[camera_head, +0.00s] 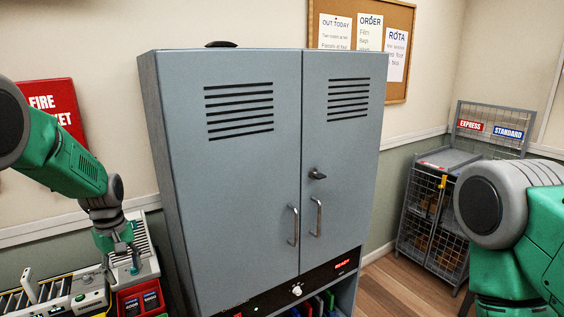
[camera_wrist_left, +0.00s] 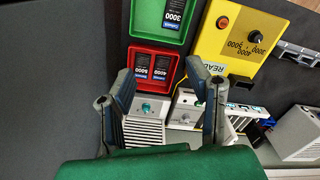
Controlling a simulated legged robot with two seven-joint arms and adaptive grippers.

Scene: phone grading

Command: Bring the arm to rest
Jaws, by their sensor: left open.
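My left arm (camera_head: 62,155) comes in from the left, bent downward. Its gripper (camera_head: 133,265) points down over the bench beside the cabinet, near a red tray (camera_head: 119,311). In the left wrist view the gripper (camera_wrist_left: 165,85) has its two fingers wide apart, with nothing held between them. A grey vented device (camera_wrist_left: 143,131) with a green button lies below and between the fingers; I cannot tell the height gap. My right arm (camera_head: 520,225) shows at the right edge as a green and grey link. Its gripper is outside both views.
A tall grey cabinet (camera_head: 250,170) with both doors shut fills the middle. In the wrist view, red (camera_wrist_left: 131,62) and green (camera_wrist_left: 186,35) trays hold dark boxes beside a yellow control box (camera_wrist_left: 232,15). A wire cage (camera_head: 437,260) stands right, with floor before it.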

